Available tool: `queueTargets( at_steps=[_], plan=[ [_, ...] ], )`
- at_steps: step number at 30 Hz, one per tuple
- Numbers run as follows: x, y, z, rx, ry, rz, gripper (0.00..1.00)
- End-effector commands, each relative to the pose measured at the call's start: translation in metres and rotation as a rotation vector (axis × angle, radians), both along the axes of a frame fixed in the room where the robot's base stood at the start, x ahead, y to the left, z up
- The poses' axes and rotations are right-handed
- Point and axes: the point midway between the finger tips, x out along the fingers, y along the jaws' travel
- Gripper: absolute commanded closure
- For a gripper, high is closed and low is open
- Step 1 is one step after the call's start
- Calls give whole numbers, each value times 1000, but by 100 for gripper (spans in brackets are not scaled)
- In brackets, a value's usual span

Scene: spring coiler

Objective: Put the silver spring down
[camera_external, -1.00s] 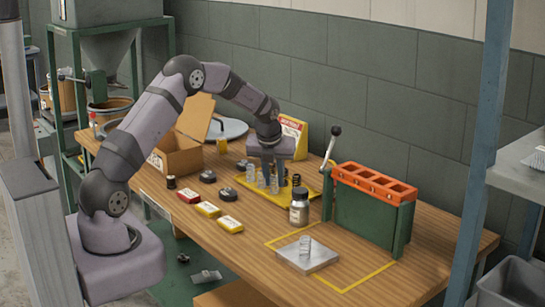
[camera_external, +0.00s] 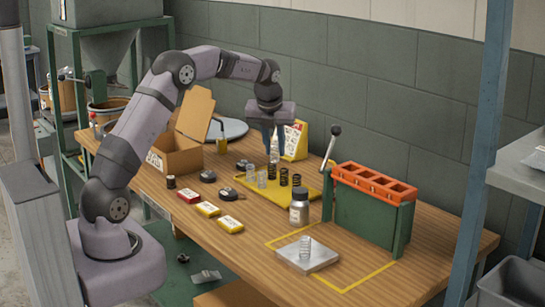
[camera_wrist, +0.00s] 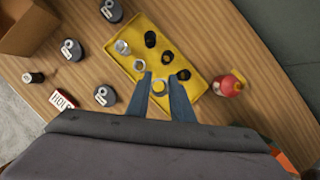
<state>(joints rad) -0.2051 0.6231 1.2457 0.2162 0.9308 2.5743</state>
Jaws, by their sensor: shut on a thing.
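A silver spring (camera_external: 274,157) is gripped between the fingertips of my gripper (camera_external: 273,148). It hangs upright above the yellow tray (camera_external: 309,192), and its ring-like top shows between the blue fingers in the wrist view (camera_wrist: 160,85). Two other silver springs stand on the tray, one at the left (camera_external: 250,173) and one beside it (camera_external: 262,179). Several black springs (camera_external: 296,180) stand at their right. Another silver spring (camera_external: 305,246) stands on a metal plate (camera_external: 318,262) at the front right of the table.
A metal jar (camera_external: 299,209) stands right of the tray. A green rack with an orange top (camera_external: 368,215) is further right. A yellow outlined area (camera_external: 345,288) surrounds the metal plate. Small boxes (camera_external: 208,209), dark round tins (camera_external: 228,193) and an open cardboard box (camera_external: 180,155) lie left.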

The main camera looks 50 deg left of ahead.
Motion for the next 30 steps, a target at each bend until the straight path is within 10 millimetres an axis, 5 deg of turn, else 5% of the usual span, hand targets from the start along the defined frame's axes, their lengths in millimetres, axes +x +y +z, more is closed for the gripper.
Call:
queueTargets(
  at_steps=[5,13,21,30],
  plan=[
    [-1,-24,3,-2,5,-3,100],
    [-20,-116,9,-9,19,-1,100],
    [-64,-212,14,-6,22,-1,100],
    [-120,-283,18,1,8,-4,100]
  ],
)
